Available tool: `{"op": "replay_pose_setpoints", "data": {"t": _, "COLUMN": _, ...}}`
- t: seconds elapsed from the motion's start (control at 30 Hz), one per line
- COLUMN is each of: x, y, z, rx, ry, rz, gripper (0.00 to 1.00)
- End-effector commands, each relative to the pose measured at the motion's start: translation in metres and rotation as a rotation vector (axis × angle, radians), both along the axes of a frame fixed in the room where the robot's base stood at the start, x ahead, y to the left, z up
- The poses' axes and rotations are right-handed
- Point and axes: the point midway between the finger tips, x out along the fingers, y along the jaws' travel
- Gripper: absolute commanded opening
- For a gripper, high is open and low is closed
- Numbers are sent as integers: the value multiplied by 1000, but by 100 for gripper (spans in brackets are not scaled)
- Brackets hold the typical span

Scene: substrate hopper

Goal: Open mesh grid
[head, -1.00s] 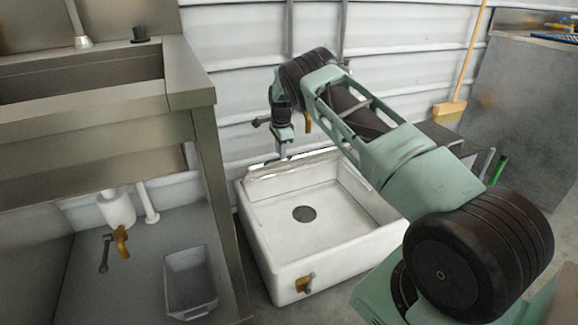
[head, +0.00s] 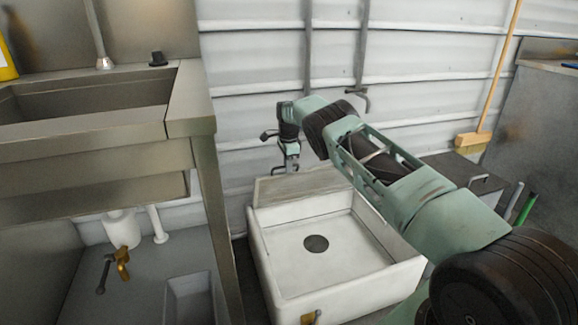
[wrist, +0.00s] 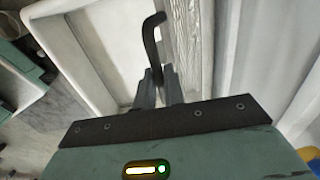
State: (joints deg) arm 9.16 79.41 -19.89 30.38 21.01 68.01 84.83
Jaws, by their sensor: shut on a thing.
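The white square hopper (head: 345,297) stands on the floor, open at the top, with a dark round hole (head: 316,244) in its floor. The mesh grid (head: 325,180) is a pale grey panel standing tilted up along the hopper's back edge. In the wrist view the grid (wrist: 188,45) shows as a ribbed strip. My gripper (head: 291,168) is at the panel's top edge, above the hopper's rear. In the wrist view my gripper (wrist: 158,85) is shut on a dark bent handle (wrist: 151,38) that hooks toward the grid. The handle's lower part is hidden between the fingers.
A steel sink unit (head: 95,125) stands to the left, with a grey bin (head: 190,295) and a brass tap (head: 122,262) below. A corrugated wall (head: 245,60) is close behind the gripper. A dark box (head: 465,172) and a broom (head: 472,139) are at the right.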

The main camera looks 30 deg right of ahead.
Motion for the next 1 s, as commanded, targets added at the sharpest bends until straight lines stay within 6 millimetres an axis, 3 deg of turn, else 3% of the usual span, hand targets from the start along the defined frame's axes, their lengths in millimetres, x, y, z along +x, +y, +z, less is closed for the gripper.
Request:
{"op": "replay_pose_setpoints", "data": {"t": 0.2, "x": -1, "y": 1, "z": -6, "rx": 2, "ry": 4, "rz": 0, "gripper": 0}}
{"op": "replay_pose_setpoints", "data": {"t": 0.23, "x": -1, "y": 1, "z": -6, "rx": 1, "ry": 4, "rz": 0, "gripper": 19}}
{"op": "replay_pose_setpoints", "data": {"t": 0.3, "x": -1, "y": 1, "z": -5, "rx": 1, "ry": 4, "rz": 0, "gripper": 33}}
{"op": "replay_pose_setpoints", "data": {"t": 0.67, "x": -1, "y": 0, "z": 5, "rx": 0, "ry": 1, "rz": 0, "gripper": 33}}
{"op": "replay_pose_setpoints", "data": {"t": 0.77, "x": -1, "y": 0, "z": 20, "rx": 0, "ry": 0, "rz": 0, "gripper": 33}}
{"op": "replay_pose_setpoints", "data": {"t": 1.0, "x": -5, "y": 1, "z": 74, "rx": -1, "ry": 1, "rz": 1, "gripper": 33}}
